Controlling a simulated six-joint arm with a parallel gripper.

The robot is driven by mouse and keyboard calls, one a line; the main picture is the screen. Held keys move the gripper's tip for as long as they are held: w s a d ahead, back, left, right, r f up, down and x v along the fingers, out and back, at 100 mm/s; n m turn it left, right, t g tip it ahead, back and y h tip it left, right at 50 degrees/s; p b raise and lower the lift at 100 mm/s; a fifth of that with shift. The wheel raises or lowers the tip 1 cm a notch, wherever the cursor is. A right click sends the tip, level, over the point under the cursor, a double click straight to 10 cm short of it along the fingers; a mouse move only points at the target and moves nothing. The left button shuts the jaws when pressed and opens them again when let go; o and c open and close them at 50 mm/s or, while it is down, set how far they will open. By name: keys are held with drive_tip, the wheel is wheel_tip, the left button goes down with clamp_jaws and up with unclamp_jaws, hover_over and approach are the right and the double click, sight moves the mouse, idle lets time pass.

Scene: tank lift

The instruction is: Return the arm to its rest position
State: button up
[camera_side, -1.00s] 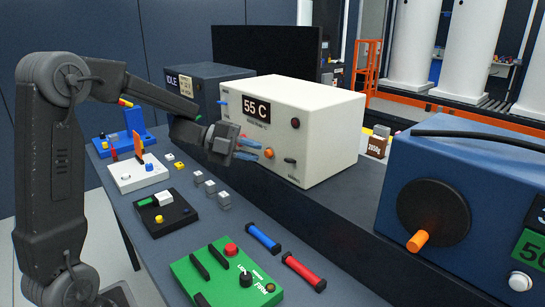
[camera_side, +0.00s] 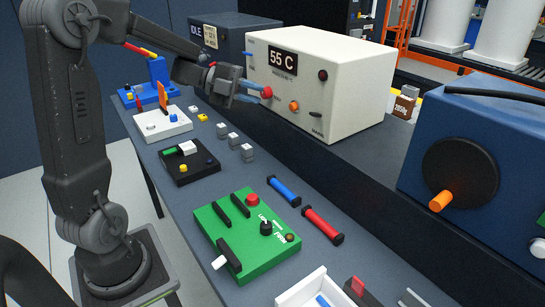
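My gripper (camera_side: 262,91) is in front of the left part of the white box (camera_side: 350,72), which has a "55 C" display (camera_side: 283,63). Its two blue fingers are spread apart, so it is open. A red knob (camera_side: 267,92) on the box front shows at the fingertips. I cannot tell whether the fingers touch it. My arm is bent over the left side of the bench and reaches right toward the box. No object is seen held.
A dark "IDLE" box (camera_side: 225,37) stands behind. A blue machine with an orange-handled crank (camera_side: 460,175) is at right. On the bench (camera_side: 235,172) lie a green switch panel (camera_side: 250,240), a blue cylinder (camera_side: 284,191), a red cylinder (camera_side: 322,226) and small grey blocks (camera_side: 234,140).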

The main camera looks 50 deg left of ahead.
drive_tip(key=w+d+r+n+t+y, duration=0.1)
drive_tip(key=d+r+n+t+y, duration=0.2)
drive_tip(key=r+n+t+y, duration=0.7)
drive_tip(key=s+d+f+n+g, duration=0.6)
drive_tip(key=s+n+g, duration=0.1)
drive_tip(key=s, duration=0.3)
drive_tip(key=s+d+f+n+g, duration=0.6)
drive_tip(key=s+f+n+g, duration=0.1)
drive_tip(key=s, duration=0.3)
drive_tip(key=shift+s+g+y, duration=0.2)
drive_tip(key=shift+g+y, duration=0.2)
drive_tip(key=shift+g, duration=0.2)
